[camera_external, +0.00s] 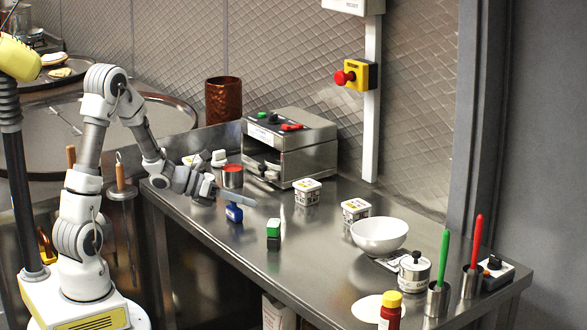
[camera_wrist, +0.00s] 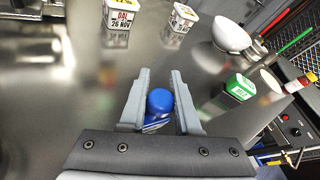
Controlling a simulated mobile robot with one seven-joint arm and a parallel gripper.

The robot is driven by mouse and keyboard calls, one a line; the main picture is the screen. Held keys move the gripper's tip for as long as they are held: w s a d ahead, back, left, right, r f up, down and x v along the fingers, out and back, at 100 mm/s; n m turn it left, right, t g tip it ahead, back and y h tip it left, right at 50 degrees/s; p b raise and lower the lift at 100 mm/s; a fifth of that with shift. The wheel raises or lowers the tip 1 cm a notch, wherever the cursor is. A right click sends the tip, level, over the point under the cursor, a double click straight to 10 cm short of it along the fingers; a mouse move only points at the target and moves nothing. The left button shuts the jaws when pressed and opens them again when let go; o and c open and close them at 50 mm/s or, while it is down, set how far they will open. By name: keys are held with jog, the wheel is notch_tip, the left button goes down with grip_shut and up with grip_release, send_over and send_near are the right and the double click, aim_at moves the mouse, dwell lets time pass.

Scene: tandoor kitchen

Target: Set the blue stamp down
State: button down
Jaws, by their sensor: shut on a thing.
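The blue stamp (camera_external: 234,213) is at the left part of the steel counter, at or just above its surface; I cannot tell whether its base touches. In the wrist view the blue stamp (camera_wrist: 158,103) sits between my two fingers, its round blue top towards the camera. My gripper (camera_external: 236,199) is shut on the stamp, reaching in from the left; it also shows in the wrist view (camera_wrist: 160,100). The lower part of the stamp is partly hidden by the fingers in the wrist view.
A green stamp (camera_external: 273,231) stands close by on the right. Labelled white tubs (camera_external: 307,192), a white bowl (camera_external: 379,236) and a steel machine (camera_external: 290,148) stand farther back. The counter in front of the blue stamp is bare up to its front edge.

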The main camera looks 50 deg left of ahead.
jog(key=shift+f, duration=0.2)
jog(key=c, duration=0.6)
grip_release()
jog(key=shift+r, duration=0.1)
jog(key=shift+r, duration=0.1)
